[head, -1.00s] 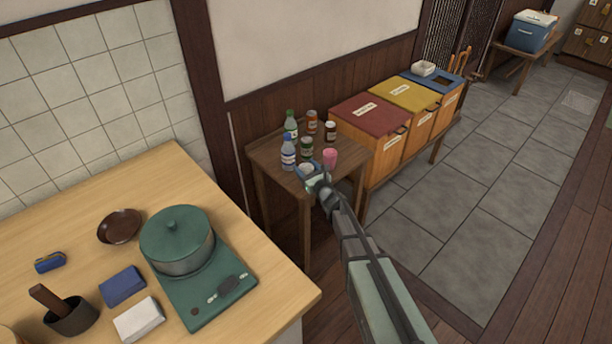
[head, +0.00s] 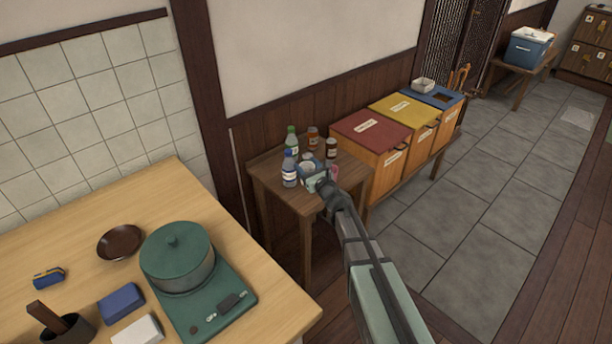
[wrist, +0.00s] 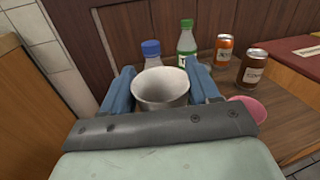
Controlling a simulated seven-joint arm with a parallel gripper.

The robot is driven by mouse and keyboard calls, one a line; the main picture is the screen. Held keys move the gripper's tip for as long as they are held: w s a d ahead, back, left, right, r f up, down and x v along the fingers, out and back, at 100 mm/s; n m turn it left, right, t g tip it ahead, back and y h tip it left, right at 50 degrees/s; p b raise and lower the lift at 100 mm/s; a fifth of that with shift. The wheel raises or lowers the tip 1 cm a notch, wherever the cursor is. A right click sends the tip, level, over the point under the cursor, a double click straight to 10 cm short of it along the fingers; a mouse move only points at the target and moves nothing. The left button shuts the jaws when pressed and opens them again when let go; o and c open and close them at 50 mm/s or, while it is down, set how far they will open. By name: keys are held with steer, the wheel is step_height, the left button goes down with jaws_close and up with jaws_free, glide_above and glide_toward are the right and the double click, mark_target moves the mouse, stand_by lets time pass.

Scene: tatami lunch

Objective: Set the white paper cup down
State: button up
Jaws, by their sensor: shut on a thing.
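The white paper cup (wrist: 161,90) stands upright between the two blue fingers of my gripper (wrist: 164,78) in the wrist view. My gripper is shut on it, and the cup's open rim faces up. In the head view my gripper (head: 313,174) is over the front part of the small wooden table (head: 272,177). The cup is small and mostly hidden there. Its base is hidden in the wrist view, so I cannot tell whether it touches the tabletop.
A blue-capped bottle (head: 289,171), a green-capped bottle (head: 291,140), an orange can (head: 313,136) and a brown can (head: 331,148) stand around it. A pink cup (wrist: 250,107) is close to the right finger. Bins (head: 370,135) stand right of the table.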

steer(key=shift+r, duration=0.65)
steer(key=s+a+r+n+g+y, duration=0.1)
steer(key=s+a+r, duration=0.25)
steer(key=a, duration=0.45)
steer(key=s+a+r+n+g+y, duration=0.1)
steer(key=s+a+r+y, duration=0.2)
steer(key=a, duration=0.5)
steer(key=s+a+r+n+g, duration=0.25)
steer(key=a+r, duration=0.25)
steer(key=a, duration=0.3)
steer(key=s+a+r+n+g+y, duration=0.3)
steer(key=s+a+r+g, duration=0.1)
steer(key=s+a+r, duration=0.95)
steer(key=shift+s+a+f+n+g+y, duration=0.2)
steer(key=shift+s+f+g, duration=0.45)
steer(key=shift+f, duration=1.65)
steer(key=shift+s+d+f+n+g+y, duration=0.25)
steer(key=shift+s+f, duration=0.65)
steer(key=shift+f, duration=1.4)
steer(key=shift+s+a+f+n+g+y, duration=0.1)
steer(key=shift+s+a+f+n+g, duration=0.5)
steer(key=shift+f, duration=1.7)
steer(key=shift+s+d+f+m, duration=0.15)
steer(key=shift+s+d+m, duration=0.05)
steer(key=shift+d+m, duration=0.15)
steer(key=o, duration=1.1)
